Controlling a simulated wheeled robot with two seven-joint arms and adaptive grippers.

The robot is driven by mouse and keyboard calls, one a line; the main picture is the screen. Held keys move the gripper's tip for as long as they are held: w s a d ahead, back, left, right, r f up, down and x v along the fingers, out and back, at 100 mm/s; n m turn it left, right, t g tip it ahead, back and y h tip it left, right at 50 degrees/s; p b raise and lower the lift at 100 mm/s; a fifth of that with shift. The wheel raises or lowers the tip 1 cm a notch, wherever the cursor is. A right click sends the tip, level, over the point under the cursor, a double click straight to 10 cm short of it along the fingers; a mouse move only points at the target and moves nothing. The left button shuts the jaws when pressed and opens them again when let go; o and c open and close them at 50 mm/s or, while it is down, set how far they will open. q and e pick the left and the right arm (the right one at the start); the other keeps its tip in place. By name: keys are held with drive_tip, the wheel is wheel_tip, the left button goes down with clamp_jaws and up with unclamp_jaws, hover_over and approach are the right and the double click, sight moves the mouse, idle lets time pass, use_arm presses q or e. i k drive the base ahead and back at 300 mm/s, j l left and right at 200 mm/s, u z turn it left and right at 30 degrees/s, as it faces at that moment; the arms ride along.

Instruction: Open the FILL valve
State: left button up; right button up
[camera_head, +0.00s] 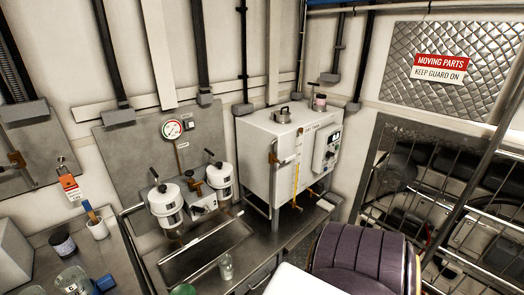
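No label reading FILL is legible, so I cannot tell which valve is the FILL valve. A white box-shaped tank (258,145) stands on the steel bench right of centre. A brass valve (275,158) is on its front left, beside a yellow vertical sight strip (296,180). Two white canisters, left (165,206) and right (221,181), have black levers on top. A brass fitting (196,188) sits between them. Valve positions are too small to judge. Neither of my grippers is in view.
A pressure gauge (172,129) is on the back panel. A steel tray (205,250) and a glass (225,267) are in front of the canisters. A mesh guard (440,195) closes the right side.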

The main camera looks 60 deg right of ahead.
sight(287, 159)
drive_tip(key=z, duration=2.15)
